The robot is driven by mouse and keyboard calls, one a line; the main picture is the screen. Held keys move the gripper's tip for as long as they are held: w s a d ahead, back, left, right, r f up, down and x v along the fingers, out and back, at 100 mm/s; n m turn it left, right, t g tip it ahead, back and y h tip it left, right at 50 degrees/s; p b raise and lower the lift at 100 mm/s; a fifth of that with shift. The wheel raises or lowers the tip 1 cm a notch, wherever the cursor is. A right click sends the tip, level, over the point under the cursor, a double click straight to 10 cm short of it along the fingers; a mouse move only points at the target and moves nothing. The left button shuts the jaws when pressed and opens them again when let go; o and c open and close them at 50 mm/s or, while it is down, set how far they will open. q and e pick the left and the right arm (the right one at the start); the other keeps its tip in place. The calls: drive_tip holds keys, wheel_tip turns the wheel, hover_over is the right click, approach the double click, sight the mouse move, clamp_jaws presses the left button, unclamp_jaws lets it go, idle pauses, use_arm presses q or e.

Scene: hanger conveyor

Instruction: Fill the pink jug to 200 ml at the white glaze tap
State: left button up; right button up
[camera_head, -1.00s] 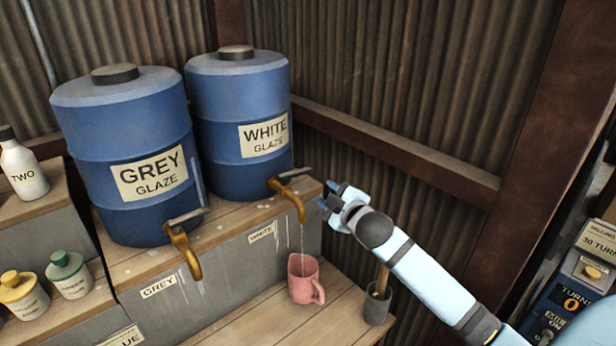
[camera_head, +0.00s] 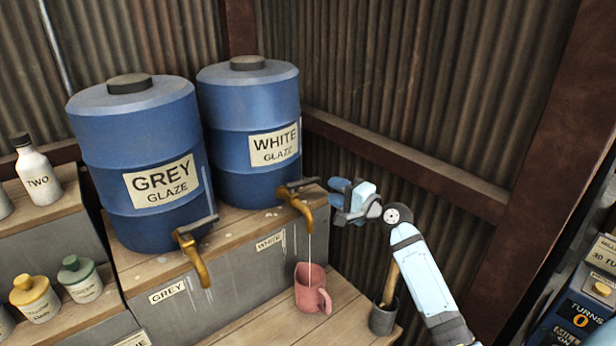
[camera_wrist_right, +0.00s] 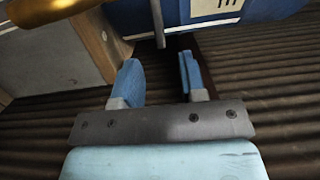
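The pink jug (camera_head: 309,289) stands upright on the lower wooden shelf under the white glaze tap (camera_head: 296,203). A thin pale stream runs from the tap's spout down into the jug; the level inside is hidden. The tap's grey lever (camera_head: 303,183) points to the right. My right gripper (camera_head: 336,194) is just right of the lever, with its blue fingers apart. In the right wrist view the two fingers (camera_wrist_right: 158,82) are open and empty, and the lever (camera_wrist_right: 158,25) shows ahead of them. My left gripper is not in view.
The blue white-glaze drum (camera_head: 249,110) and grey-glaze drum (camera_head: 137,130) stand on the upper shelf. The grey glaze tap (camera_head: 192,257) is to the left. A dark pot with a wooden handle (camera_head: 383,317) stands right of the jug. Bottles stand far left.

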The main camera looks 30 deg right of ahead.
sight(316, 182)
drive_tip(key=p+x, duration=0.1)
drive_tip(key=x, duration=0.8)
drive_tip(key=shift+w+a, duration=0.1)
drive_tip(key=shift+w, duration=0.25)
drive_tip(key=shift+c, duration=0.4)
clamp_jaws()
